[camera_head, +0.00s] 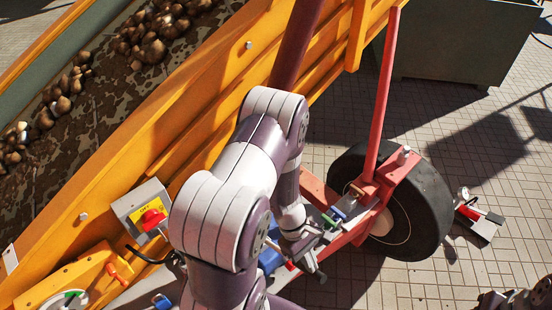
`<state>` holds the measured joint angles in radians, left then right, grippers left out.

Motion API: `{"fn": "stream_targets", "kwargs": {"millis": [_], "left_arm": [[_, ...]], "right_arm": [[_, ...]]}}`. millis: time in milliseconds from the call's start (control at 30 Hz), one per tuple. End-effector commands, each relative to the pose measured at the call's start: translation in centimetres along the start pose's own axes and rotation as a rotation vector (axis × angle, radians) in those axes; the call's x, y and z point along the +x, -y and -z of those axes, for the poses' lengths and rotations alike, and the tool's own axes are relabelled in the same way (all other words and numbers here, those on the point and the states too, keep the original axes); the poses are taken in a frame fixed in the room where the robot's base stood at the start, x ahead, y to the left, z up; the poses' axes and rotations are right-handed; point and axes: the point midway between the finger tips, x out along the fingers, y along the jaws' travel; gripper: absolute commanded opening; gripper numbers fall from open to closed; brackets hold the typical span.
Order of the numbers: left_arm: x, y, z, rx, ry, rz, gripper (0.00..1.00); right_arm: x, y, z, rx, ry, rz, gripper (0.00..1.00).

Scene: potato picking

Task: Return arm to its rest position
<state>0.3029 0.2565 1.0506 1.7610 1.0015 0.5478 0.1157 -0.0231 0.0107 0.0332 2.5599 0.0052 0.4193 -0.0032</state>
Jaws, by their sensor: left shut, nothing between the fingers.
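My left arm (240,165) rises from the bottom middle, bends over and points down in front of the orange machine (180,110). My left gripper (316,272) is at its lower end, small and partly hidden by the wrist. It is shut and holds nothing. It hangs close to the red frame by the wheel; I cannot tell whether it touches. My right gripper does not show clearly.
Potatoes (150,48) lie on the dirty belt (105,105) at upper left. A grey box with a red switch (150,212) is on the machine's side. A black tyre (428,205) and red post (383,100) stand right of my arm.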

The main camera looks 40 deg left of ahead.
Motion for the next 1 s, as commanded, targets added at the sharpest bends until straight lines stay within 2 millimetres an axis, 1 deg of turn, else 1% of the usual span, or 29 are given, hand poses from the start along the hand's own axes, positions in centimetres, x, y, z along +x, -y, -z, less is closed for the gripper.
{"fn": "stream_targets", "kwargs": {"millis": [33, 567, 600, 667, 700, 733, 767, 800, 867, 900, 1000], "left_arm": [[-0.4, 0.0, -0.1, -0.001, 0.001, 0.0, 0.0], [-0.2, 0.0, 0.0, 0.006, -0.002, 0.0, 0.0], [-0.2, 0.2, 0.1, 0.027, -0.008, 0.01, 0.0], [-0.1, 1.6, 0.0, 0.078, -0.011, 0.053, 0.0], [-0.7, 2.5, -0.1, 0.144, -0.021, 0.088, 0.0], [-1.6, 2.9, -0.2, 0.216, -0.036, 0.115, 0.0], [-2.8, 3.2, -0.4, 0.314, -0.061, 0.144, 0.0], [-4.8, 3.3, -0.8, 0.468, -0.103, 0.185, 0.0], [-7.7, 3.1, -1.5, 0.703, -0.177, 0.238, 0.0], [-9.6, 2.9, -2.1, 0.853, -0.229, 0.269, 0.0], [-13.5, 2.1, -3.9, 1.167, -0.362, 0.318, 0.0]], "right_arm": [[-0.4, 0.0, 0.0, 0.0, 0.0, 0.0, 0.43], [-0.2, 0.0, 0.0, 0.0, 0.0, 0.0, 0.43], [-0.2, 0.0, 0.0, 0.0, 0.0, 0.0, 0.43], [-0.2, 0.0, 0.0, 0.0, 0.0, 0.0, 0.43], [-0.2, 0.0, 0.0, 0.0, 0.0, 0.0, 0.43], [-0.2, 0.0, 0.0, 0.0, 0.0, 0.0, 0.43], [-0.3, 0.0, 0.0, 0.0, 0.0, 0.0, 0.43], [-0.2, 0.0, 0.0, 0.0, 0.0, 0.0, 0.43], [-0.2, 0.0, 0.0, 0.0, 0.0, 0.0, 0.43], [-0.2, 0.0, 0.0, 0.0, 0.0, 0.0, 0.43], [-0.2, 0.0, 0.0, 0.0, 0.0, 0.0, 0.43]]}}
